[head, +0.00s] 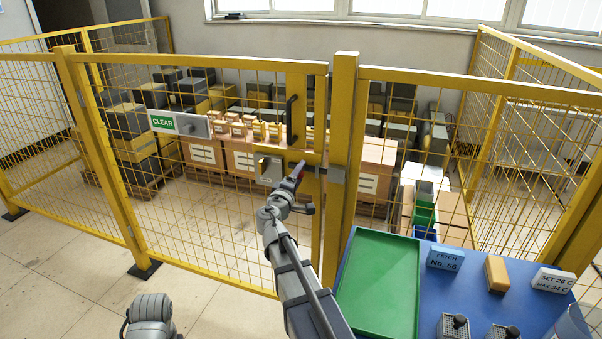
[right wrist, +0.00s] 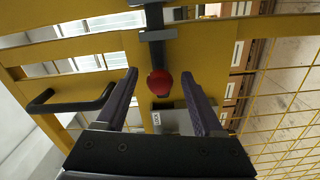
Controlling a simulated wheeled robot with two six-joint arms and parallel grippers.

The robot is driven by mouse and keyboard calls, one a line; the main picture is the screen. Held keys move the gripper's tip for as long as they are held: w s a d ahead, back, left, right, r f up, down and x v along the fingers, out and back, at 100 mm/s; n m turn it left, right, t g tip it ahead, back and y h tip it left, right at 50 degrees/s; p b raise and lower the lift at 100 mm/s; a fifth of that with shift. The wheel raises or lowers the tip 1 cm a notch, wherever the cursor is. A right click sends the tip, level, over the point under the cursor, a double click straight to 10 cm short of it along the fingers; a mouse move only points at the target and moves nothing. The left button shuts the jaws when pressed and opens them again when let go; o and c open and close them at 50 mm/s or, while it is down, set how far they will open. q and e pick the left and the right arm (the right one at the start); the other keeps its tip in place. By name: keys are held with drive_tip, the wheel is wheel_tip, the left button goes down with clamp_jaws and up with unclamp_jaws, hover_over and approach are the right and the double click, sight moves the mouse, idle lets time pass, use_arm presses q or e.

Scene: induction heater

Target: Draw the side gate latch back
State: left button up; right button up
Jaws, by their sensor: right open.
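The side gate latch is a dark sliding bolt (right wrist: 154,18) with a red knob (right wrist: 160,83), on the yellow gate plate. The bolt runs through a grey bracket (right wrist: 157,35) and, in the head view, reaches across to a grey keeper (head: 336,174) by the post. A grey box (head: 268,168) sits left of the knob; its label reads LOCK in the wrist view (right wrist: 164,118). My right gripper (head: 298,173) is at the latch, its fingers open on either side of the knob, with gaps visible. My left gripper is out of view.
A black gate handle (head: 291,119) stands above the latch. A CLEAR sign (head: 163,122) hangs on the mesh. The yellow post (head: 343,150) is right of the gate. A blue table (head: 465,290) with a green tray (head: 381,285) stands front right. Open floor (head: 60,270) lies front left.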

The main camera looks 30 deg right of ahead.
drive_tip(key=shift+x, duration=1.15)
drive_tip(key=shift+c, duration=0.3)
clamp_jaws()
idle(0.3)
